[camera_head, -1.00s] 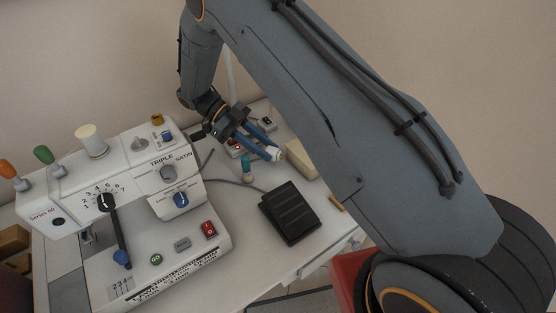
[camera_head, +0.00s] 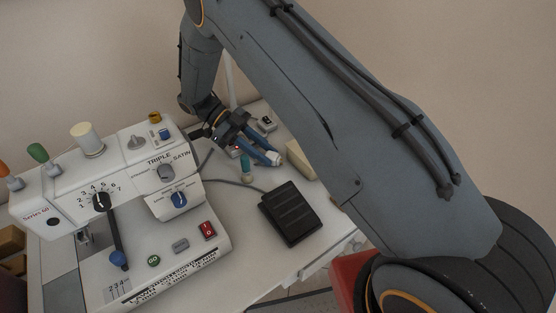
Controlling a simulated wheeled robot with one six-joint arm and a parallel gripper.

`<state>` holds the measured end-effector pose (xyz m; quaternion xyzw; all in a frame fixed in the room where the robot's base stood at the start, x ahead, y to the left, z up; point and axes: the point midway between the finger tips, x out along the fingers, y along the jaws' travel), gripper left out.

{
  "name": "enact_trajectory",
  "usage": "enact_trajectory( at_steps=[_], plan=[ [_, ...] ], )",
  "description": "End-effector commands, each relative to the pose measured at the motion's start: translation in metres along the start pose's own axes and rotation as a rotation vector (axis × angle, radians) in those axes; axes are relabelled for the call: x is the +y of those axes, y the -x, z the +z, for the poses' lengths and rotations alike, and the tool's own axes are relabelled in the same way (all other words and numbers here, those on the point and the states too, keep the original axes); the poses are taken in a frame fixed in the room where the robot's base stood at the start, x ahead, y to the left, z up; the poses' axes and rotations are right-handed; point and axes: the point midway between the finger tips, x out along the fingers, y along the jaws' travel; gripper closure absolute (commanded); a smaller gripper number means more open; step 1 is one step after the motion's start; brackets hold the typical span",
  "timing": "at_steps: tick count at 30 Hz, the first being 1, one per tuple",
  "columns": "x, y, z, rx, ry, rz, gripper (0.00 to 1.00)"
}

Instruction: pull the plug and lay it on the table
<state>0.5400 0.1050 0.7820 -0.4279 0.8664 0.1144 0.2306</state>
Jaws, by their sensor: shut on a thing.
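My gripper (camera_head: 273,158) is at the back of the white table (camera_head: 240,215), behind the foot pedal, with its blue fingers pointing down to the right. It is shut on a small whitish thing at its fingertips, which looks like the plug. Most of that thing is hidden by the fingers, and I cannot tell whether it touches the table. A pale outlet block (camera_head: 236,152) shows partly behind the fingers. A grey cord (camera_head: 228,182) runs along the table from the sewing machine towards the pedal.
The white sewing machine (camera_head: 130,172) fills the left. A black foot pedal (camera_head: 291,213) lies on the table. A teal spool (camera_head: 246,168) stands near the fingers. A cream block (camera_head: 301,160) lies right of them. A small switch box (camera_head: 265,123) is behind.

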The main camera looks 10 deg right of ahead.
Motion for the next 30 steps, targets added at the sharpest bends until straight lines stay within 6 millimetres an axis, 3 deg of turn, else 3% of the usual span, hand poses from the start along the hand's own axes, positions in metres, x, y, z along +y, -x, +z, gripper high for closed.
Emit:
enact_trajectory(
  at_steps=[2, 3, 7, 17, 30],
  plan=[
    [0.0, 0.0, 0.0, 0.0, 0.0, 0.0, 1.0],
    [0.0, 0.0, 0.0, 0.0, 0.0, 0.0, 0.72],
    [0.0, 0.0, 0.0, 0.0, 0.0, 0.0, 0.52],
    [0.0, 0.003, 0.001, -0.001, 0.0, -0.001, 0.52],
    [-0.001, 0.065, 0.002, -0.002, 0.0, -0.001, 0.52]
  ],
)
